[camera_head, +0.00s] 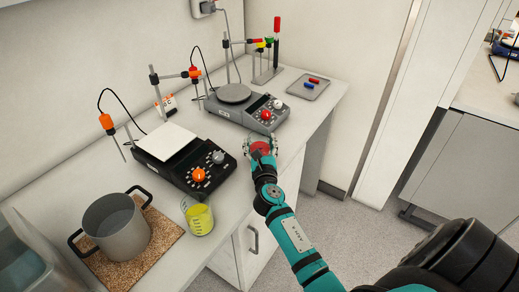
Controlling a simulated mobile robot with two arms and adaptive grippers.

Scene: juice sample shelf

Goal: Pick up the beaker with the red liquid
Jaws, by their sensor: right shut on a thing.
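The beaker with the red liquid (260,148) is at the counter's front edge, just in front of the far hotplate. My right gripper (261,146) is shut on it, with the teal arm reaching in from the lower right. The fingers and wrist hide part of the beaker, and I cannot tell whether its base touches the counter. A beaker with yellow liquid (200,220) stands nearer on the counter, apart from my gripper. My left gripper is not in view.
A hotplate with a white top (168,142) and another with a round plate (235,94) stand along the wall. A steel pot (117,228) sits on a cork mat (160,250). A grey tray (309,86) lies at the far end. Floor to the right is clear.

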